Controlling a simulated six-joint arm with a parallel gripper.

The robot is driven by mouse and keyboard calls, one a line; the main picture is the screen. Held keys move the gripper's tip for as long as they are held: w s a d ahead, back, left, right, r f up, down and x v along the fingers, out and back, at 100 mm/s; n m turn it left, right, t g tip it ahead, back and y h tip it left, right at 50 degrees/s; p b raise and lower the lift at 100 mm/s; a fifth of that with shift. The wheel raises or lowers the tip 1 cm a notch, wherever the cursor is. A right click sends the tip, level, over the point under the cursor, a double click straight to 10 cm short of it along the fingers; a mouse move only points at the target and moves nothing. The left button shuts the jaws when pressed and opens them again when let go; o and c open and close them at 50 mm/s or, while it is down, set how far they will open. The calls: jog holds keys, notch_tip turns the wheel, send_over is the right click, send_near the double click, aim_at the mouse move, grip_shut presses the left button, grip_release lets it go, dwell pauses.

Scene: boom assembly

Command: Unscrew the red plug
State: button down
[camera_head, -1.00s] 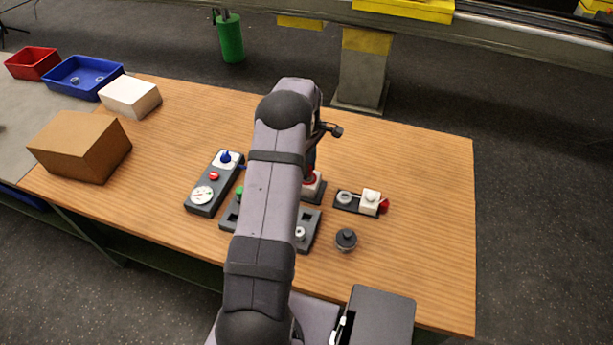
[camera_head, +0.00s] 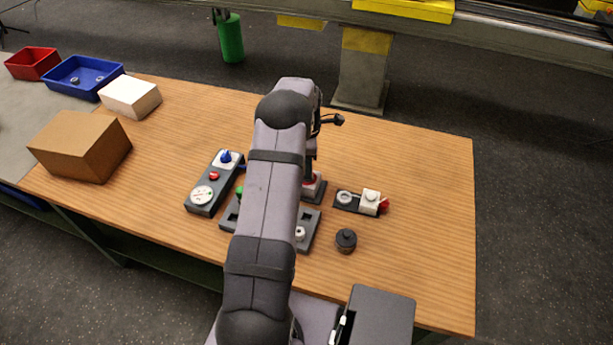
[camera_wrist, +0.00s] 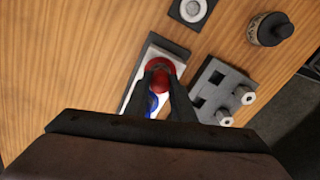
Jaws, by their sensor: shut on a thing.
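The red plug (camera_wrist: 160,66) is a round red cap on a white and grey block (camera_wrist: 144,65) in the wrist view. My gripper (camera_wrist: 164,80) is shut on the plug, with its dark fingers on either side. A blue ring (camera_wrist: 152,103) shows between the fingers, nearer the camera. In the head view a little red of the plug (camera_head: 310,182) shows on its block (camera_head: 317,193), below my gripper (camera_head: 310,165). My arm hides much of this area.
A grey plate with square holes (camera_head: 308,230) lies close by. A gauge panel (camera_head: 213,184) is to the left. A white-and-red part (camera_head: 370,201) and a black-knobbed piece (camera_head: 346,240) are to the right. The table's right side is clear.

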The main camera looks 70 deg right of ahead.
jog(key=n, duration=0.3)
jog(key=shift+n, duration=0.4)
jog(key=n, duration=0.4)
jog(key=shift+n, duration=0.3)
jog(key=c, duration=1.6)
grip_release()
jog(key=shift+o, duration=0.2)
jog(key=m, duration=1.2)
